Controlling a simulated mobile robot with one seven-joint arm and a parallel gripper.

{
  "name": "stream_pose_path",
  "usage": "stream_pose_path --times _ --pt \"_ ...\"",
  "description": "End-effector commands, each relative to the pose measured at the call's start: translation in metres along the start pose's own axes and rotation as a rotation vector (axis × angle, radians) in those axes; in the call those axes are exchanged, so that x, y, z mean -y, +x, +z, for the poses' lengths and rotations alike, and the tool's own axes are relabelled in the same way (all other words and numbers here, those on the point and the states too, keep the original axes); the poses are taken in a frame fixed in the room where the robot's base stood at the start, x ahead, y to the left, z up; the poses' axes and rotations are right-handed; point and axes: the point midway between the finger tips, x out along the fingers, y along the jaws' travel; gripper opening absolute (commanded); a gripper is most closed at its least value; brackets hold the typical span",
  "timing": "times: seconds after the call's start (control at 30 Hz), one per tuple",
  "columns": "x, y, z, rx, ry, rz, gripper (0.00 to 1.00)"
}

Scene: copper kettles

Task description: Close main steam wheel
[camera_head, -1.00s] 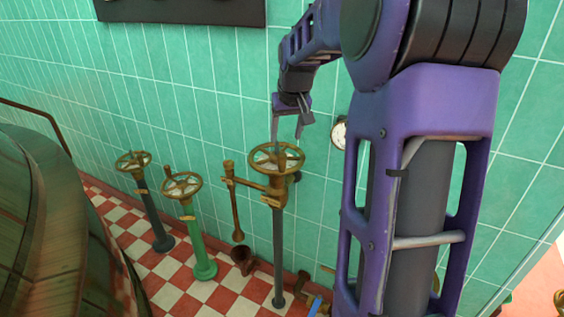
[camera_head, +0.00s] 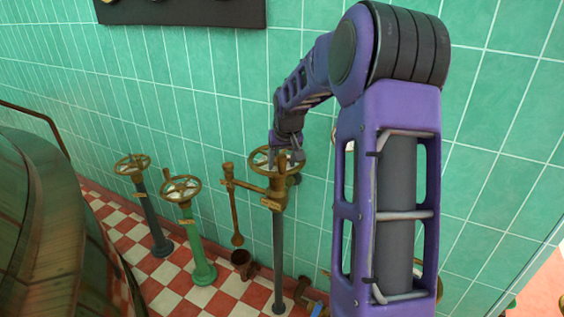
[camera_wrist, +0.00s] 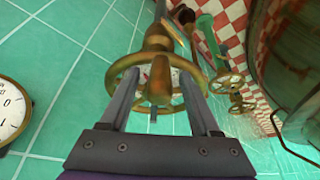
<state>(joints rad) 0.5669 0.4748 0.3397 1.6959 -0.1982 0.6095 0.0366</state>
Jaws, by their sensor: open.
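A brass handwheel (camera_head: 267,173) tops a dark pipe column (camera_head: 279,262) with a small brass tag whose text I cannot read. My gripper (camera_head: 284,160) is down at the far side of this wheel. In the wrist view the wheel's brass hub (camera_wrist: 156,88) lies between the two spread fingers of the gripper (camera_wrist: 157,78). The fingers are open and overlap the rim on either side. I cannot tell whether they touch it.
A brass wheel on a green column (camera_head: 181,188) and one on a dark column (camera_head: 132,164) stand to the left. A brass lever (camera_head: 233,205) is between. A gauge (camera_wrist: 12,108) hangs on the tiled wall. A large copper vessel (camera_head: 45,225) fills the left.

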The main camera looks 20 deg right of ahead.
Motion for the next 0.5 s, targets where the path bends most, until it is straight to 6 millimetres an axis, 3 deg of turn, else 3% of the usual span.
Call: stream_pose_path --times 0.07,0.37,0.5 --pt "0.0000 -0.0002 0.0000 0.000 0.000 0.000 0.54" --pt "0.0000 -0.0003 0.0000 0.000 0.000 0.000 0.00" --pt "0.0000 -0.0004 0.0000 0.000 0.000 0.000 0.00"
